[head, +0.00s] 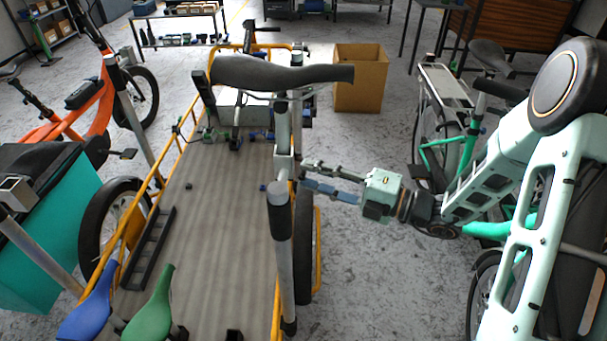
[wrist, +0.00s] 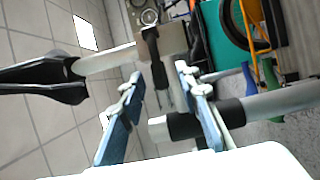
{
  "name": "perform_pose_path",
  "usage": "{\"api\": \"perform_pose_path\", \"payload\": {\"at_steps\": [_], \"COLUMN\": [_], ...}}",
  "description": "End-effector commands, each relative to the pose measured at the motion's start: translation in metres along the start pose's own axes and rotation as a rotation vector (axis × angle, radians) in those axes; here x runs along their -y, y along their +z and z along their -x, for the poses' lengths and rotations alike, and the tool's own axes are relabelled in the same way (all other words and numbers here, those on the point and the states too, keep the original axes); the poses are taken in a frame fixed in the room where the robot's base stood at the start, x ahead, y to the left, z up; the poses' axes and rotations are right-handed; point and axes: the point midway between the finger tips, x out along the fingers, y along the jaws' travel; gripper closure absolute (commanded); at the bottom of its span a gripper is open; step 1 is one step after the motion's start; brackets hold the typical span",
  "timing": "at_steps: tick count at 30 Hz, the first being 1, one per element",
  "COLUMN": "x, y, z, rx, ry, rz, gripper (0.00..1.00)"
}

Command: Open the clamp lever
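In the head view the clamp (head: 284,163) sits below a black bike saddle (head: 270,72), beside the top of an upright stand post (head: 283,265). My gripper (head: 304,174) is just right of the clamp, with its fingers pointing at it. In the wrist view my gripper (wrist: 159,76) is open, its blue-padded fingers apart. A dark lever-like part (wrist: 153,48) of the clamp (wrist: 178,38) lies ahead of the fingertips and seems to reach between them. I cannot tell whether either finger touches it. The lever is not clear in the head view.
A long yellow-framed cargo bike (head: 215,230) fills the left and middle. Blue (head: 88,310) and green (head: 150,308) saddles are near the front. A cardboard box (head: 360,80) stands behind, and a teal bike (head: 440,140) at right. Floor is clear between the box and my arm.

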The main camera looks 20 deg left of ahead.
Motion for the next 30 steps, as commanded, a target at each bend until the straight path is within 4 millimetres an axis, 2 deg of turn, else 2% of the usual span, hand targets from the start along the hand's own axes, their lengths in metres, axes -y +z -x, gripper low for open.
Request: {"api": "perform_pose_path", "payload": {"at_steps": [1,6,16,24,30], "x": [0.001,0.000,0.000,0.000,0.000], "y": [-0.001,0.000,0.000,0.000,0.000], "z": [-0.008,-0.023,-0.026,-0.026,-0.025], "rx": [-0.003,-0.002,0.000,0.000,0.000], "ry": [0.000,0.000,-0.001,0.000,0.000], "rz": [0.001,0.002,0.002,0.002,0.002], "gripper": [0.70,0.70,0.70,0.99,1.00]}}
